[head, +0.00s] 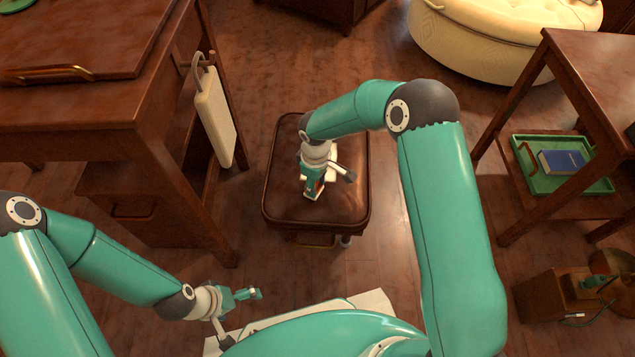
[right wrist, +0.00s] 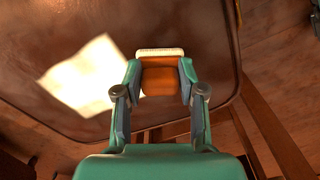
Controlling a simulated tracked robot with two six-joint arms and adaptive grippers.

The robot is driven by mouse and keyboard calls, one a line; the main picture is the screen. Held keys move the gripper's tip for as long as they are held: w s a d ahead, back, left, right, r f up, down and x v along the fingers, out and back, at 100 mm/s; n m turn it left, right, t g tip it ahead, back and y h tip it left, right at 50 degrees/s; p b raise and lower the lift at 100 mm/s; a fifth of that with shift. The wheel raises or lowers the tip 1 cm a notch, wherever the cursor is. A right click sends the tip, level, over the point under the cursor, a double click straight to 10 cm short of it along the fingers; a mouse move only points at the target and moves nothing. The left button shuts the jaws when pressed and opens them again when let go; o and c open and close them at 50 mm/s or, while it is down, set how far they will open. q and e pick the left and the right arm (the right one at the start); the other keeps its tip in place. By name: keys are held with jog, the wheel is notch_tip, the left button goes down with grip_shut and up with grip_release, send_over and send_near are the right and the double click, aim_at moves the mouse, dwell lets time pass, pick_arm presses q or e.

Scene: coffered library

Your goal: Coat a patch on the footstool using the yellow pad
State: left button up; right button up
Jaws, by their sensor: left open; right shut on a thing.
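The footstool (head: 285,205) has a brown padded leather top and stands in the middle of the head view. Its top also fills much of the right wrist view (right wrist: 200,22). My right gripper (head: 314,188) is over the top, shut on the pad (right wrist: 160,80), an orange-brown block with a cream edge. I cannot tell whether the pad touches the leather. A pale, roughly square patch (right wrist: 88,78) shows on the leather left of the pad, its near side partly hidden by the gripper in the head view. My left gripper (head: 249,294) is open and empty, low and in front of the footstool.
A wooden desk (head: 75,115) stands left, with a cream flat thing (head: 215,117) hanging at its side. A round cream ottoman (head: 480,50) is behind. At right, a table's (head: 600,65) lower shelf holds a green tray (head: 540,182) with a blue book (head: 563,161).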

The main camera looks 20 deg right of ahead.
jog(key=shift+w+d, duration=0.35)
jog(key=shift+w, duration=0.55)
jog(key=shift+w+d, duration=0.3)
jog(key=shift+w, duration=0.55)
jog(key=shift+w+d+f, duration=0.1)
jog(key=shift+w+d, duration=0.2)
jog(key=shift+w, duration=0.55)
jog(key=shift+w+d+f, duration=0.1)
jog(key=shift+w+d, duration=0.2)
jog(key=shift+w, duration=0.55)
jog(key=shift+w+d+b, duration=0.35)
jog(key=shift+w+b, duration=0.1)
jog(key=shift+w, duration=0.4)
jog(key=shift+w+d+b, duration=0.3)
jog(key=shift+w+b, duration=0.1)
jog(key=shift+w, duration=0.45)
jog(key=shift+w+d+b, duration=0.2)
jog(key=shift+w+b, duration=0.2)
jog(key=shift+w, duration=0.25)
jog(key=shift+w+d+b, duration=0.2)
jog(key=shift+w+b, duration=0.15)
jog(key=shift+w, duration=0.25)
jog(key=shift+w+d+r+b, duration=0.15)
jog(key=shift+w+d+b, duration=0.05)
jog(key=shift+w+b, duration=0.2)
jog(key=shift+r, duration=0.1)
jog(key=shift+r, duration=0.1)
